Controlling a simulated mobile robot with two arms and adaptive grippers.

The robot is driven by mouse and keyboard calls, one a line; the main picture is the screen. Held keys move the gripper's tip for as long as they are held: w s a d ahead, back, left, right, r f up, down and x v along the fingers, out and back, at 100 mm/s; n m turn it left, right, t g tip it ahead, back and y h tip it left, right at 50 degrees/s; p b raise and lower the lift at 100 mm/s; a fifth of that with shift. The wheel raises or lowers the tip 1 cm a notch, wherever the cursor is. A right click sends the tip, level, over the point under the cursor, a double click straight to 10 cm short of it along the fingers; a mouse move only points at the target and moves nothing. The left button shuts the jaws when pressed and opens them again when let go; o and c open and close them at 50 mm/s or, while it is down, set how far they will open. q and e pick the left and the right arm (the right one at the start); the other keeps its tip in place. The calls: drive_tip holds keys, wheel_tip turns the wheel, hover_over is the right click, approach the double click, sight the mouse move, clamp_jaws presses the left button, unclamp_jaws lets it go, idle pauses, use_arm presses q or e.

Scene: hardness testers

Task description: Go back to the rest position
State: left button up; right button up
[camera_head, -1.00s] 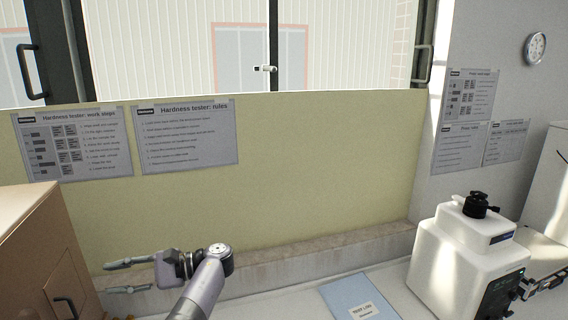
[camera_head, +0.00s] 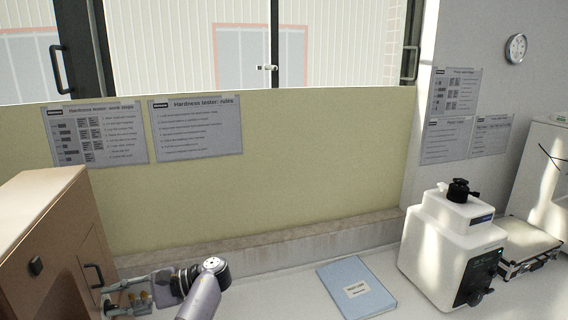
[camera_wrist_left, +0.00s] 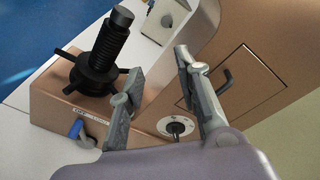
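My left gripper (camera_head: 128,290) is at the lower left of the head view, beside the brown cabinet-like machine (camera_head: 88,255). In the left wrist view my left gripper (camera_wrist_left: 160,92) has its two fingers spread apart with nothing held between them. Beyond the fingers there the brown machine (camera_wrist_left: 265,85) shows a dark handle, a round dial (camera_wrist_left: 177,126) and a black threaded spindle (camera_wrist_left: 108,45) with a spoked handwheel. My right gripper is in neither view.
A blue binder (camera_head: 357,287) lies on the white bench. Posters hang on the yellow panel (camera_head: 300,165). The bench between gripper and binder looks clear.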

use_arm(q)
drive_tip(key=s+d+f+n+t+h, duration=0.15)
drive_tip(key=s+f+h, duration=0.25)
drive_tip(key=s+f, duration=0.5)
drive_tip(key=s+d+f+t+h, duration=0.1)
drive_tip(key=s+f+t+h, duration=0.3)
drive_tip(key=f, duration=0.9)
drive_tip(key=s+d+r+n+t+h, duration=0.15)
drive_tip(key=s+d+h, duration=0.25)
drive_tip(key=s+d, duration=0.4)
drive_tip(key=s+d+r+t+h, duration=0.1)
drive_tip(key=s+d+r+h, duration=0.4)
drive_tip(key=s, duration=0.6)
wheel_tip(320, 180, down, 39)
drive_tip(key=d+g+b, duration=0.1)
drive_tip(key=b, duration=1.1)
drive_tip(key=s+a+f+b, duration=0.1)
drive_tip(key=s+f+b, duration=0.4)
drive_tip(key=s+f, duration=0.4)
drive_tip(key=s+a+f+g+y+b, duration=0.1)
drive_tip(key=s+f+b, duration=0.4)
drive_tip(key=f, duration=1.3)
drive_tip(key=s+a, duration=0.1)
drive_tip(key=s, duration=0.2)
drive_tip(key=shift+s+f, duration=0.3)
drive_tip(key=shift+s, duration=0.05)
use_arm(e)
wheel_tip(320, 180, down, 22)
